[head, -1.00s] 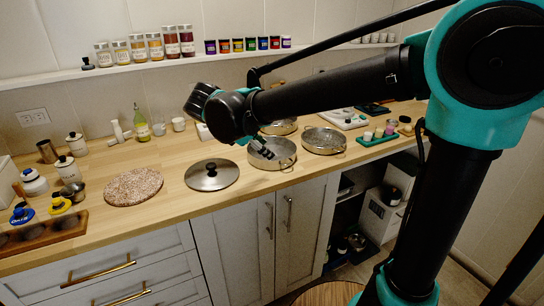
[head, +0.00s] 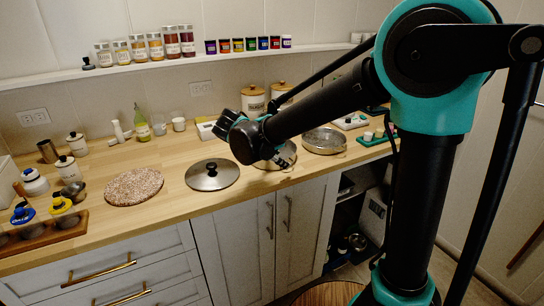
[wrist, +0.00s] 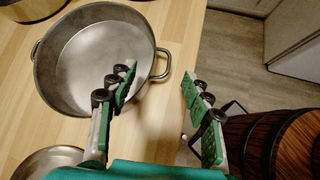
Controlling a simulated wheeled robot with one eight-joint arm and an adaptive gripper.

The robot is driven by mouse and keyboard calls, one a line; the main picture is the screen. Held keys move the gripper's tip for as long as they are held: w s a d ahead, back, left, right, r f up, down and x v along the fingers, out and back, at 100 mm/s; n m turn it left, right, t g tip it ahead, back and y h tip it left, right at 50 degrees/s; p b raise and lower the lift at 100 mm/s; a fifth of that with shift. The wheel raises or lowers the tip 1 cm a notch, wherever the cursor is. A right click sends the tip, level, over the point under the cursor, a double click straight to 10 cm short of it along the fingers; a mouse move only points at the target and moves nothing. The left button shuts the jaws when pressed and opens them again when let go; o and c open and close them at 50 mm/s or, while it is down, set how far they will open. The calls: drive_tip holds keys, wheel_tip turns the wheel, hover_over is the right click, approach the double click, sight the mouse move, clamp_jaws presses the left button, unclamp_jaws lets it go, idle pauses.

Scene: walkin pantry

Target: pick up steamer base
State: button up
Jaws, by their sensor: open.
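A round, shallow metal pot with side loop handles, which looks like the steamer base (wrist: 85,50), stands on the wooden counter. In the head view my gripper (head: 282,158) hides most of it. In the wrist view my gripper (wrist: 158,80) is open and empty. Its left finger overlaps the inside of the pot near the rim. Its right finger is outside, over the floor past the counter edge. The pot's near handle (wrist: 163,64) appears between the fingers, slightly ahead. I cannot tell the height of the fingertips above the rim.
A lid with a black knob (head: 212,174) lies left of the pot. Another round metal pan (head: 324,140) stands to its right. White canisters (head: 253,101) stand behind. A wooden barrel-like thing (wrist: 280,140) stands beside the counter. Counter space around the stone board (head: 133,187) is partly free.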

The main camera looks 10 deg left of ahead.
drive_tip(key=x, duration=0.5)
clamp_jaws()
idle(0.3)
